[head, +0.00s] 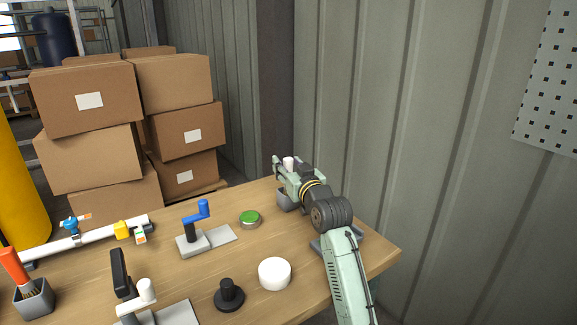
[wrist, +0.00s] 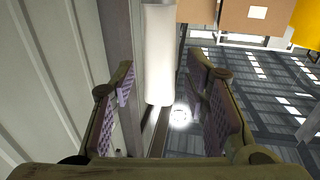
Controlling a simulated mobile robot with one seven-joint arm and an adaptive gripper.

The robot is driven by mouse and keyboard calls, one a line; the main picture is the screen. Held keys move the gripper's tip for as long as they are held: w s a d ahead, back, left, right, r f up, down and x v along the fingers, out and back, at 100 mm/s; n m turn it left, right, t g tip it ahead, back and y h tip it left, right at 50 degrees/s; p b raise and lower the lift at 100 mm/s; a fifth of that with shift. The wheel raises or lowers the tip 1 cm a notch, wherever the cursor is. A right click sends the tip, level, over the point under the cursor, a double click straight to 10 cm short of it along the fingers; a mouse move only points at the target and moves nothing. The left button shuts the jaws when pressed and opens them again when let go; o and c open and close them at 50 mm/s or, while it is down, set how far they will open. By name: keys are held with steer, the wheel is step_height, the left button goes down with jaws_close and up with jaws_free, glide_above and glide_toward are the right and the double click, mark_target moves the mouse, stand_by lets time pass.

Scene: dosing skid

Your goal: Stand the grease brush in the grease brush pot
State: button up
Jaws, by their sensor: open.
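A brush with an orange-red handle (head: 14,267) is at the lower left of the head view, its handle leaning left. Its bristles are down inside a grey square pot (head: 33,300); I take these for the grease brush and a brush pot. My gripper (head: 284,168) is far from them, at the back right of the table. It is open; in the wrist view its two fingers (wrist: 168,100) stand apart on either side of a white cylinder (wrist: 159,55). I cannot tell whether they touch it. The brush is not in the wrist view.
A grey object (head: 286,200), partly hidden, sits below my gripper. A green-topped disc (head: 250,217), a blue-handled crank (head: 203,209), a white round block (head: 275,273), a black knob (head: 229,293) and a black-handled lever (head: 121,273) stand on the table. A valved pipe (head: 97,238) lies left.

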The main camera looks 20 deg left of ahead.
steer(key=shift+s, duration=0.1)
steer(key=v, duration=1.2)
